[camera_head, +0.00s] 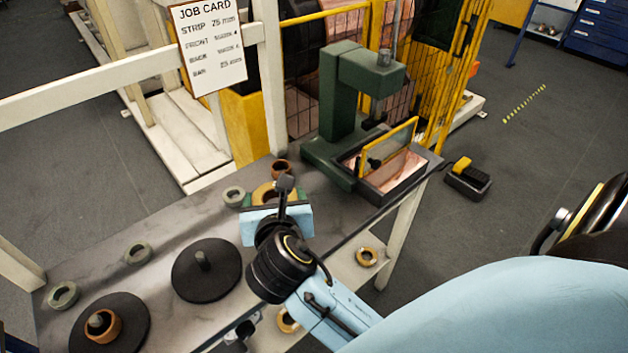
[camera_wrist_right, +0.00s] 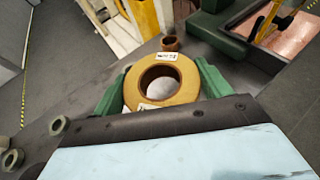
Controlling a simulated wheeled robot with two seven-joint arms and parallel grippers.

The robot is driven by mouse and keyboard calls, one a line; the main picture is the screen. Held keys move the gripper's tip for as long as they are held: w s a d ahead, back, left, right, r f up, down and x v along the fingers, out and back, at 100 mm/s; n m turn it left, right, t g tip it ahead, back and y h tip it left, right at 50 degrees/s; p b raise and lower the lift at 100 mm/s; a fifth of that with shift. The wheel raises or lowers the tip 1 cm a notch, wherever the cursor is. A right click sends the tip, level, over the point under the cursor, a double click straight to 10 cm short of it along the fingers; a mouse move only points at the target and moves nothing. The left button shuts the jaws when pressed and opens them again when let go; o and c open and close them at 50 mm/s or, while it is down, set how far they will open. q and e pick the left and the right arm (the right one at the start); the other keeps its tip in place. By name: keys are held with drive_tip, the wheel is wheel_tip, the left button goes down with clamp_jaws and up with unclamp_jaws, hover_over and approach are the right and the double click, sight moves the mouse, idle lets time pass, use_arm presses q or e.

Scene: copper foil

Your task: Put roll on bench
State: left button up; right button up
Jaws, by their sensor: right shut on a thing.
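A tan roll (camera_wrist_right: 132,92) with a wide hole and small white labels sits between the green fingers of my right gripper (camera_wrist_right: 160,88) in the right wrist view. The gripper is shut on the roll. In the head view my right gripper (camera_head: 272,196) is over the far part of the grey bench (camera_head: 165,235), and only part of the roll (camera_head: 263,193) shows behind it. I cannot tell whether the roll touches the bench top. My left gripper is not in view.
A green press (camera_head: 340,105) with a yellow-framed guard stands at the bench's far right end. A small brown ring (camera_head: 281,168) is just beyond the gripper. Two black discs with pegs (camera_head: 206,272) (camera_head: 110,325) and several grey rings (camera_head: 137,253) occupy the near left. A lower shelf holds rolls (camera_head: 367,257).

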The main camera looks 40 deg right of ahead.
drive_tip(key=w+d+f+n+y+p, duration=0.25)
drive_tip(key=w+d+p, duration=0.25)
drive_tip(key=d, duration=0.4)
drive_tip(key=shift+m+h, duration=0.35)
drive_tip(key=f, duration=0.2)
drive_tip(key=f+b, duration=0.1)
drive_tip(key=f, duration=0.3)
drive_tip(key=shift+d+b, duration=0.3)
drive_tip(key=shift+b, duration=0.05)
drive_tip(key=shift+t, duration=0.4)
drive_tip(key=shift+w+f+b, duration=0.1)
drive_tip(key=shift+f+b, duration=0.6)
drive_tip(key=shift+f, duration=1.7)
drive_tip(key=shift+f, duration=0.15)
drive_tip(key=o, duration=1)
drive_tip(key=shift+o, duration=0.2)
